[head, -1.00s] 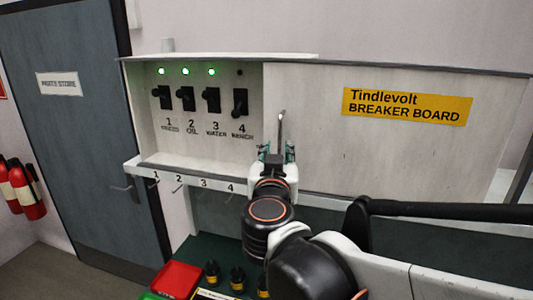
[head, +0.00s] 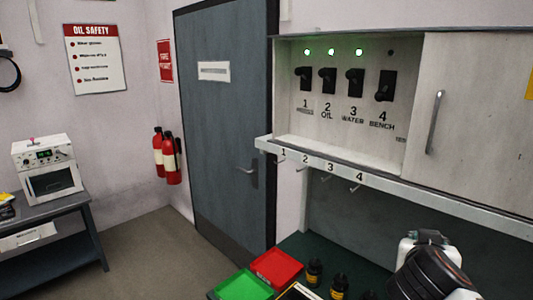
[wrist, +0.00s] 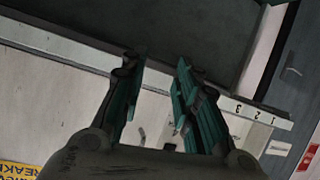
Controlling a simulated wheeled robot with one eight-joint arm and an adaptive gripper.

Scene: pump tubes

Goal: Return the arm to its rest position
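My gripper (wrist: 160,75) shows in the wrist view with its two teal-padded fingers apart and nothing between them. In the head view, part of my arm shows at the lower right, below the breaker board; the fingertips cannot be made out there. The breaker board (head: 345,127) has several black switches. Switches 1 (head: 304,78), 2 (head: 327,80) and 3 (head: 354,82) have green lights lit above them. The light above switch 4 (head: 385,85) is dark, and that switch sits lower than the others. My arm is apart from the switches.
A numbered hook rail (head: 320,165) runs under the board. A sliding panel with a handle (head: 435,122) is at the right. Red (head: 277,267) and green (head: 243,286) trays lie on the bench below. A grey door (head: 225,120) and open floor (head: 150,245) are at the left.

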